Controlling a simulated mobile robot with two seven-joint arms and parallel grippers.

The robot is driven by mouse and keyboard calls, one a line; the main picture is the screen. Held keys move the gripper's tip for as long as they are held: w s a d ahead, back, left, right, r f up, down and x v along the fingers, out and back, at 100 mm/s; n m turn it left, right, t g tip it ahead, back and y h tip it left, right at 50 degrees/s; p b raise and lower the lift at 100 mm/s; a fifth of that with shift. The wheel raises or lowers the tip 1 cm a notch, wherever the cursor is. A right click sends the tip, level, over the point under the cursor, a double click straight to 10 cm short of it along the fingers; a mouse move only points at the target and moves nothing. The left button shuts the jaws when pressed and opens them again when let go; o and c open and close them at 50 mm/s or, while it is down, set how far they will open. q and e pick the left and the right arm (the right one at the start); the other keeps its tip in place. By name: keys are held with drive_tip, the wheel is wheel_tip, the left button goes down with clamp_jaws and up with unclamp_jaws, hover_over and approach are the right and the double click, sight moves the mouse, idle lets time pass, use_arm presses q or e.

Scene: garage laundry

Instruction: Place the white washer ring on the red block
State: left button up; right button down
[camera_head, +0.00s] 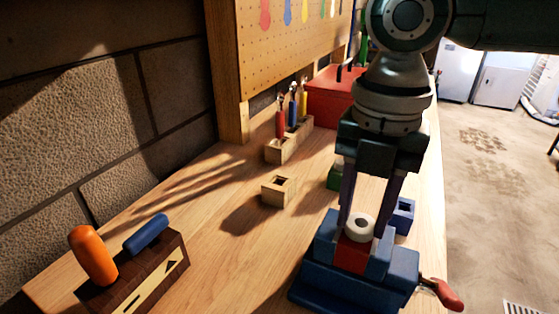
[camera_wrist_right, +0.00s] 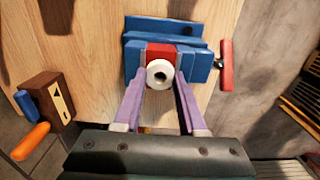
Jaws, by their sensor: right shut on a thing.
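The white washer ring (camera_head: 361,235) is between the fingertips of my right gripper (camera_head: 362,228), which is shut on it. The ring also shows in the right wrist view (camera_wrist_right: 151,75), lying flat with its hole facing up. The red block (camera_head: 352,256) is clamped between the jaws of a blue vise (camera_head: 340,291). The ring is at the top of the block and covers part of it in both views. I cannot tell whether ring and block touch. The block also shows in the right wrist view (camera_wrist_right: 161,49). My left gripper is not in view.
The vise has a red handle (camera_head: 446,294) at its right. A blue holder (camera_head: 402,215) and a green one (camera_head: 334,178) stand behind it. A small wooden box (camera_head: 278,190), a tool rack (camera_head: 289,146) and a red toolbox (camera_head: 335,97) stand farther back. A dark wooden block (camera_head: 140,281) holds orange and blue handles.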

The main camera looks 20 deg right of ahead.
drive_tip(key=shift+f, duration=0.15)
drive_tip(key=shift+c, duration=2.4)
unclamp_jaws()
